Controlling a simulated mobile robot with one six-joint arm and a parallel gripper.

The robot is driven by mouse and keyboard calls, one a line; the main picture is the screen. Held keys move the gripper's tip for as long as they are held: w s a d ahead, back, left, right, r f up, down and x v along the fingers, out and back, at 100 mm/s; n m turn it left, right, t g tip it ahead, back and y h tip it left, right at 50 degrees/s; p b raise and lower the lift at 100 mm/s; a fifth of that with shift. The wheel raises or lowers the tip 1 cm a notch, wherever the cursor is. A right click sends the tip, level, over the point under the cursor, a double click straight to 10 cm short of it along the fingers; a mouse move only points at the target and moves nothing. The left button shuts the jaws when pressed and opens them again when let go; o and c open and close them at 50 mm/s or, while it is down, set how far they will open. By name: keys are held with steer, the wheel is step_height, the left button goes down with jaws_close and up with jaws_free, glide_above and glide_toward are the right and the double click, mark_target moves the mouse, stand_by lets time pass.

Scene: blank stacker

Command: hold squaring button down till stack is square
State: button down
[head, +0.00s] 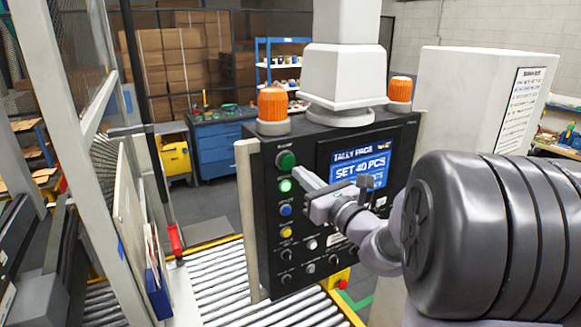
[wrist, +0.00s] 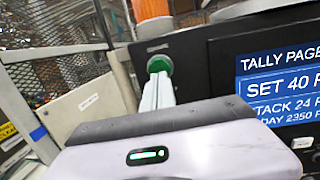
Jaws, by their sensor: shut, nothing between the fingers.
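The black control panel (head: 268,240) stands in the middle of the head view, with a column of buttons down its left side. A dark green button (head: 286,160) is at the top; it also shows in the wrist view (wrist: 159,64). Below it are a lighter green button (head: 285,185), a blue one (head: 285,210) and a yellow one (head: 286,232). Their labels are too small to read, so I cannot tell which is for squaring. My gripper (head: 299,172) is shut and empty, its tips close to the top green button. Contact is unclear. No stack is clearly identifiable.
Orange beacons (head: 274,104) stand on top. A roller conveyor (head: 215,280) runs below left. A metal frame and mesh guard (head: 85,60) stand at the left.

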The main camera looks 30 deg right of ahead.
mark_target(287, 162)
steer(key=shift+w+a+r, duration=0.15)
steer(key=shift+w, duration=1.15)
